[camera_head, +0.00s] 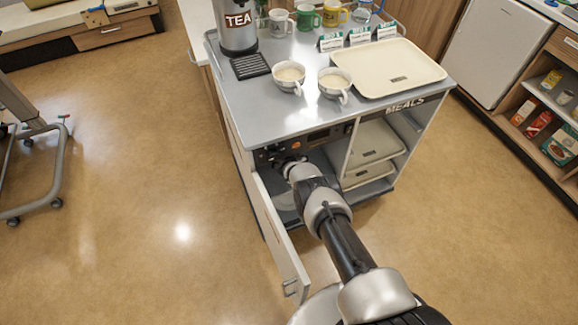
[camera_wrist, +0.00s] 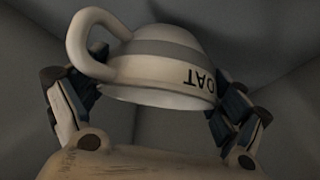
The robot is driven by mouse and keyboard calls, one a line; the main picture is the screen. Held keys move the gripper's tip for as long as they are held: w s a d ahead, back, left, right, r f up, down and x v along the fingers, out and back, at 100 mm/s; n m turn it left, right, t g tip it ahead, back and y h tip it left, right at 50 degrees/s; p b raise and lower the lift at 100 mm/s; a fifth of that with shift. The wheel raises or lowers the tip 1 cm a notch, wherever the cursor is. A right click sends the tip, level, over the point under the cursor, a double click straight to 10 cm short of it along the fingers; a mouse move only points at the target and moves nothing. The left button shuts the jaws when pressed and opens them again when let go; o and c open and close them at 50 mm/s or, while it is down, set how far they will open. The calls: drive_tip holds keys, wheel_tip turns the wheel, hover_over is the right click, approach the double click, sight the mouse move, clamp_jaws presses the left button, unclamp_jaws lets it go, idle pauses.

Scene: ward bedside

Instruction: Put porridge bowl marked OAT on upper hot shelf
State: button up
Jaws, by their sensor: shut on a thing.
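The porridge bowl marked OAT (camera_wrist: 165,65) is white with a grey band and a looped handle. It appears inverted in the wrist view, its lettering upside down in the picture. My gripper (camera_wrist: 158,88) is shut on it, with one finger at each side. The bowl's contents are hidden. In the head view my arm reaches into the open hot compartment (camera_head: 284,197) at the front left of the meal cart. The gripper and bowl are hidden inside there. The upper shelf cannot be made out clearly, nor whether the bowl touches it.
The compartment door (camera_head: 281,240) stands open left of my arm. The cart top (camera_head: 275,115) holds two other filled cups or bowls (camera_head: 289,77), a tea urn (camera_head: 238,25), mugs and a cream tray (camera_head: 425,68). More trays (camera_head: 372,146) sit in the bay to the right.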

drive_tip(key=shift+w+a+f+b, duration=0.15)
drive_tip(key=shift+w+b, duration=0.25)
drive_tip(key=shift+s+f, duration=0.1)
drive_tip(key=shift+f, duration=0.45)
drive_tip(key=shift+f, duration=0.1)
drive_tip(key=o, duration=1.2)
drive_tip(key=shift+f, duration=0.1)
drive_tip(key=shift+o, duration=0.2)
drive_tip(key=shift+r, duration=0.25)
drive_tip(key=p+v, duration=0.4)
drive_tip(key=p, duration=0.2)
drive_tip(key=shift+r, duration=0.1)
drive_tip(key=p+v, duration=0.8)
drive_tip(key=p, duration=0.3)
